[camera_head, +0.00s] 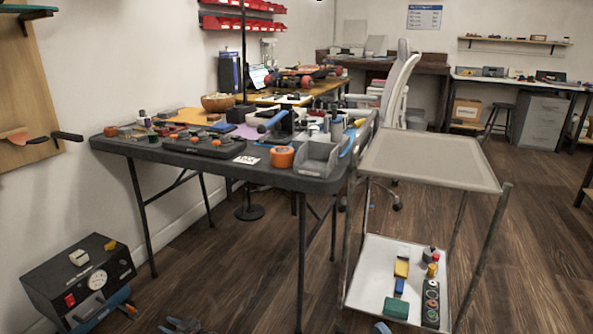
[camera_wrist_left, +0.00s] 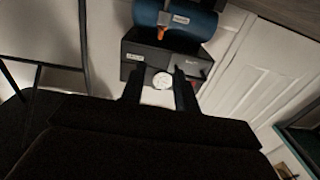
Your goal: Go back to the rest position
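My left gripper (camera_head: 184,325) shows only at the bottom edge of the head view, low over the wooden floor and apart from the table. In the left wrist view its two dark fingers (camera_wrist_left: 160,88) stand apart with nothing between them. Beyond them is a dark box with a round gauge (camera_wrist_left: 142,62), at some distance. A small blue part at the bottom edge of the head view may be my right gripper (camera_head: 381,328); its fingers cannot be made out.
A cluttered dark folding table (camera_head: 275,180) stands ahead. A cart (camera_head: 430,160) with a lower shelf of small parts stands at right. A black box with a gauge (camera_head: 60,275) is on the floor at left. The floor (camera_head: 245,285) between is mostly clear.

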